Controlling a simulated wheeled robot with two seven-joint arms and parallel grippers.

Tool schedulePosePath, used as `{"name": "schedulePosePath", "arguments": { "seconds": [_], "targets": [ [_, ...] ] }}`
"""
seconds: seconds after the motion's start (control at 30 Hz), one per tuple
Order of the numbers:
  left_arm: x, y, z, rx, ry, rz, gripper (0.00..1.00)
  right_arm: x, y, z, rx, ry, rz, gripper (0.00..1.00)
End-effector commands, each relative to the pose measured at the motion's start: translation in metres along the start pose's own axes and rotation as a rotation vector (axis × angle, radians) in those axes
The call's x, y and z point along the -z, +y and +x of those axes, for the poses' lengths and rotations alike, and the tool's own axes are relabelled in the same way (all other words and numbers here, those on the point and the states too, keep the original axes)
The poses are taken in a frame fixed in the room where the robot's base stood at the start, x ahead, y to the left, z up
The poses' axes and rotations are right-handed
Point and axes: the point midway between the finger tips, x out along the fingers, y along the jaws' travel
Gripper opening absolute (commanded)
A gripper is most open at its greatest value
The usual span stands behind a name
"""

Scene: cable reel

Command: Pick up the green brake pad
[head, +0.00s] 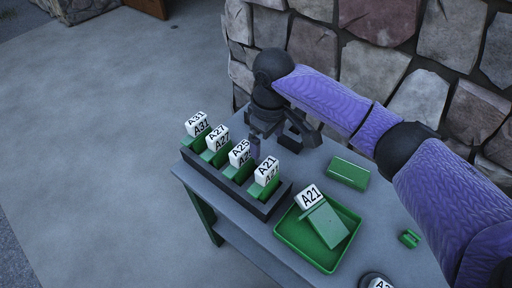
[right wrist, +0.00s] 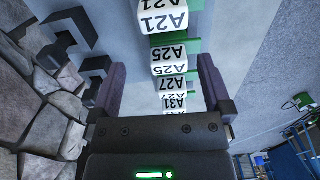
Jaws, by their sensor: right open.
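A green block (head: 348,173) lies flat on the grey table behind the green tray; it may be the brake pad, but I cannot be sure. A smaller green piece (head: 410,238) lies near the table's right side. My right gripper (head: 264,146) is open and empty, above the back of the table, left of the green block and just behind the labelled rack. In the right wrist view its two fingers (right wrist: 160,78) stand apart, with white labelled tags (right wrist: 168,60) seen beyond them. My left gripper is not in view.
A dark rack (head: 262,208) holds several green pieces with white tags such as A31 and A27. A green tray (head: 283,238) holds a piece tagged A21. Black brackets (head: 291,141) stand by the gripper. A stone wall (head: 315,45) rises behind the table.

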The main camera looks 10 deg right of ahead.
Motion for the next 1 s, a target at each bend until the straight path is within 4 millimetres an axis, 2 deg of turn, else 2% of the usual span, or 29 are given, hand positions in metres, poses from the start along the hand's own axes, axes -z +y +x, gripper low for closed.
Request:
{"name": "schedulePosePath", "arguments": {
  "seconds": [0.07, 0.13, 0.33, 0.53, 0.8, 0.87, 1.0],
  "targets": [
    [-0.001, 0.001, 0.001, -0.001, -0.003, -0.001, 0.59, -0.002, 0.0, -0.003, -0.008, -0.016, -0.012, 1.0],
    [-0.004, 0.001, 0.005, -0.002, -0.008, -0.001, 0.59, -0.003, 0.0, 0.006, -0.007, -0.019, -0.014, 1.0],
    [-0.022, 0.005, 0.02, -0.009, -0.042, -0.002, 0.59, -0.005, 0.0, 0.051, -0.005, -0.02, -0.012, 1.0],
    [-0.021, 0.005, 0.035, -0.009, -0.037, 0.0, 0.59, -0.01, -0.001, 0.09, -0.006, -0.017, -0.011, 1.0],
    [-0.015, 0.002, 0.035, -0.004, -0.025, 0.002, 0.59, -0.01, -0.001, 0.093, -0.008, -0.014, -0.012, 1.0],
    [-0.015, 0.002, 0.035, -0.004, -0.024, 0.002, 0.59, -0.01, -0.001, 0.093, -0.008, -0.014, -0.012, 0.89],
    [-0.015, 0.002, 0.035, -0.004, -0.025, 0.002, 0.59, -0.01, -0.001, 0.093, -0.008, -0.014, -0.012, 0.6]
  ]
}}
